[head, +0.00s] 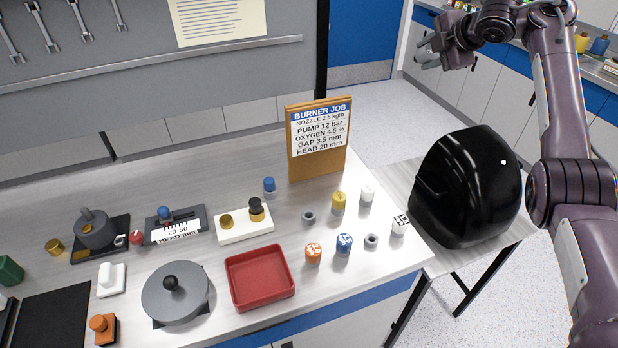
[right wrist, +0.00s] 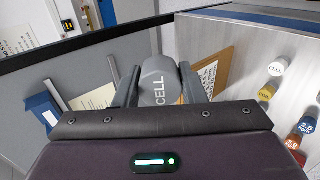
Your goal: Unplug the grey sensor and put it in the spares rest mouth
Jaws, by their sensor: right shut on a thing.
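My right gripper (head: 430,54) is raised at the upper right in the head view, beyond the bench and above the floor. In the right wrist view its fingers (right wrist: 157,85) are shut on a grey cylinder marked CELL (right wrist: 157,80), which appears to be the grey sensor. The head view does not show the cylinder clearly. On the bench, a white block (head: 236,236) bears a brass piece and a black-topped brass piece. Two small grey rings (head: 308,215) (head: 371,240) stand on the bench; I cannot tell which thing is the spares rest. My left gripper is out of view.
Yellow (head: 338,202), white, orange and blue caps stand near the right end of the bench. A red tray (head: 260,278) lies in front. The BURNER JOB board (head: 318,140) stands behind. A black glossy housing (head: 467,187) sits on the side table.

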